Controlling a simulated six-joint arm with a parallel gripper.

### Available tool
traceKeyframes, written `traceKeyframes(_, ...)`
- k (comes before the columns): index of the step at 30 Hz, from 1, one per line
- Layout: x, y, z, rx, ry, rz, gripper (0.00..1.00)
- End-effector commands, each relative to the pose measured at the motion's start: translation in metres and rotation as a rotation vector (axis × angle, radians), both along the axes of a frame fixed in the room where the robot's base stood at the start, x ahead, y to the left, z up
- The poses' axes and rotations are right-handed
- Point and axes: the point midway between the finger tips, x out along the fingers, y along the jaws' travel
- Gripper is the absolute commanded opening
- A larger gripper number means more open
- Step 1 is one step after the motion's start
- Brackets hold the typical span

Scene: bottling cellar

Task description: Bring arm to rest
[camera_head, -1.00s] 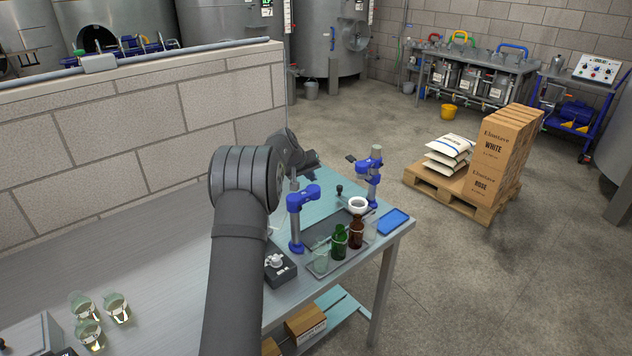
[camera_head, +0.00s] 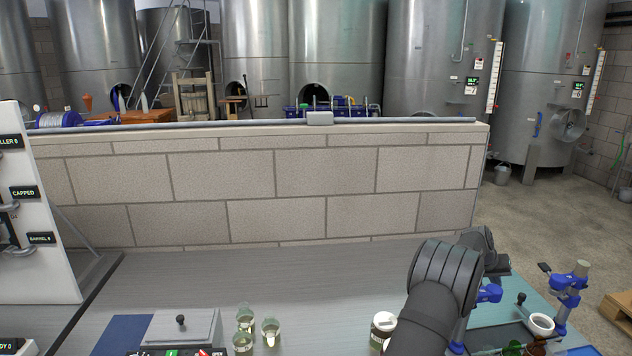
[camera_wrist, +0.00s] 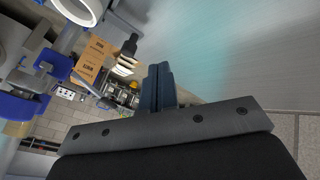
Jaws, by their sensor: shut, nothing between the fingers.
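My gripper (camera_wrist: 158,88) shows in the wrist view with its two dark fingers pressed together and nothing between them. It is apart from the bench surface (camera_wrist: 225,45). In the head view my arm rises at the lower right over the bench (camera_head: 250,280), and its forearm hides the gripper there. A blue clamp stand (camera_head: 568,300) stands to the right of the arm. A white ring (camera_head: 541,324) is beside it, and a white ring also shows at the top left of the wrist view (camera_wrist: 85,10).
Several small glasses (camera_head: 270,330) stand at the bench front, beside a grey box with a black knob (camera_head: 181,322). A white-lidded jar (camera_head: 384,322) is close to my arm's left side. A block wall (camera_head: 270,190) bounds the back. The middle of the bench is clear.

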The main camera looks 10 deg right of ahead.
Motion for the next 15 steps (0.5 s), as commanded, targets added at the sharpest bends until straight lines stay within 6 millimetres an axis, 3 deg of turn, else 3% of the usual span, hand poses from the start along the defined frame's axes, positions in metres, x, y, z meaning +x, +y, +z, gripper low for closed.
traceKeyframes(8,0.004,-0.025,-0.035,0.0,0.001,-0.001,0.0)
traceKeyframes(15,-0.007,-0.054,-0.04,-0.002,0.0,-0.001,0.0)
